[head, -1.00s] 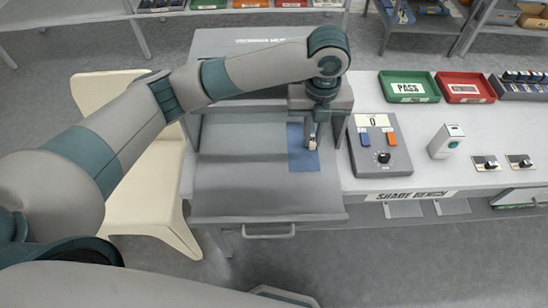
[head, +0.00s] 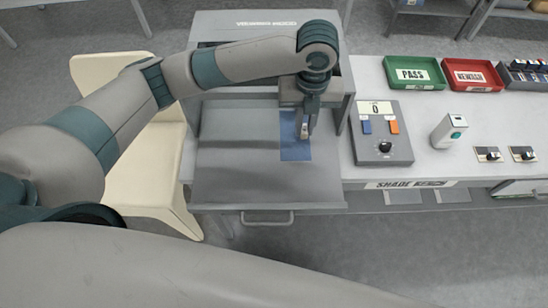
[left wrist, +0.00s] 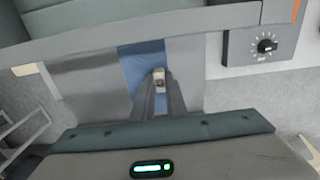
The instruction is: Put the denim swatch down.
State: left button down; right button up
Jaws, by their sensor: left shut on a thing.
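In the left wrist view the swatch (left wrist: 141,66) shows beyond the fingertips (left wrist: 159,80), which are closed together there. I cannot tell whether the swatch touches the tray or hangs just above it. My right gripper is not in view.
A control box (head: 380,135) with a dial stands right of the tray. A green PASS tray (head: 414,86), a red tray (head: 471,88) and a white dispenser (head: 448,131) are farther right. A cream chair (head: 150,190) stands at the left.

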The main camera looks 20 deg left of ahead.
pick_arm(q)
jog(key=s+a+f+p, duration=0.1)
jog(key=s, duration=0.1)
jog(key=s+a+f+p, duration=0.1)
jog(key=s+a+f, duration=0.3)
jog(key=shift+s+a+p, duration=0.25)
jog(key=shift+s+p, duration=0.1)
jog(key=shift+p, duration=0.05)
jog(key=shift+f+p, duration=0.7)
jog(key=shift+f, duration=1.3)
